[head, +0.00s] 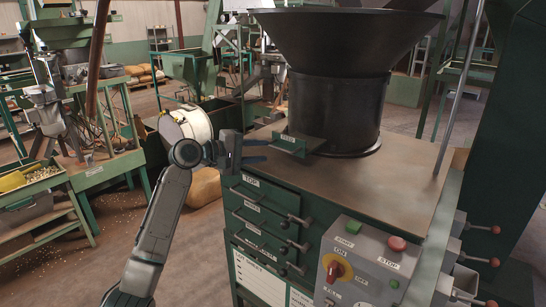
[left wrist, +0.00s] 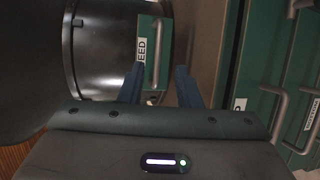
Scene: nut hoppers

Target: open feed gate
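The feed gate (head: 292,146) is a small green plate at the foot of the black hopper (head: 335,110), on top of the cabinet. In the left wrist view the gate (left wrist: 150,30) carries a label reading partly "EED" and a grey bar handle (left wrist: 157,52). My left gripper (head: 264,151) is open, its fingers pointing at the gate from the left. In the left wrist view the fingertips (left wrist: 160,68) lie on either side of the handle with gaps; whether they reach around it I cannot tell. My right gripper is out of view.
Labelled drawers (head: 270,207) with bar handles sit below the tabletop (head: 408,165). A control box (head: 365,262) with a red and yellow switch and buttons is at the front. Red-knobbed fittings (head: 494,229) stick out at right. A white drum (head: 186,126) stands behind my left arm.

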